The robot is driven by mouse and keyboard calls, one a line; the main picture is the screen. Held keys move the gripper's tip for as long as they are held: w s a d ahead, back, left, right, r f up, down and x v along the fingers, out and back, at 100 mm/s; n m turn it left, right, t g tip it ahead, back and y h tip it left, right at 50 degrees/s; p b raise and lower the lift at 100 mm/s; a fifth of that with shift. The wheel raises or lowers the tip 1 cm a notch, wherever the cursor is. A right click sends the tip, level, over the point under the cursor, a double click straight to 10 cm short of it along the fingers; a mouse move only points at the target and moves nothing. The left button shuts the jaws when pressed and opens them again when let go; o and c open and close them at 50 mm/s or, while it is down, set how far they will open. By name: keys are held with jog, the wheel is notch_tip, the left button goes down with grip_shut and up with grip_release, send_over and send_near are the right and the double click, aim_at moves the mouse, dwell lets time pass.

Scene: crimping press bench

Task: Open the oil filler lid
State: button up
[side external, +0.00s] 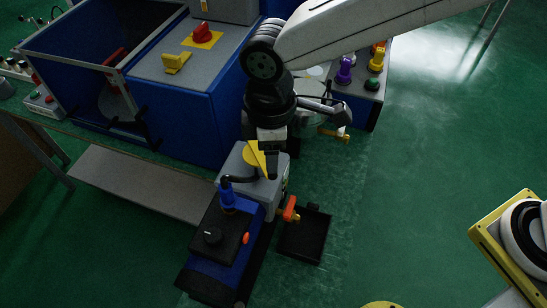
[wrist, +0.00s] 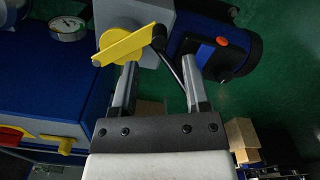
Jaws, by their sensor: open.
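A yellow round lid with a flat yellow bar across it (wrist: 125,45) sits on a grey box (wrist: 156,14) in the wrist view. I take it to be the oil filler lid, and it looks closed. In the side view the yellow lid (side external: 251,154) is on top of the grey box (side external: 238,179), partly hidden by my gripper. My gripper (wrist: 160,68) is open and empty. Its left finger is close to the bar in the wrist view; I cannot tell whether they touch. In the side view my gripper (side external: 270,168) points down just over the box.
A blue-black unit with an orange button (wrist: 222,42) and a black cable are close to my right finger. A blue cabinet (side external: 180,125) stands behind.

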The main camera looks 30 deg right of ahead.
aim_at(261, 157)
jog(key=shift+f, duration=2.65)
grip_shut()
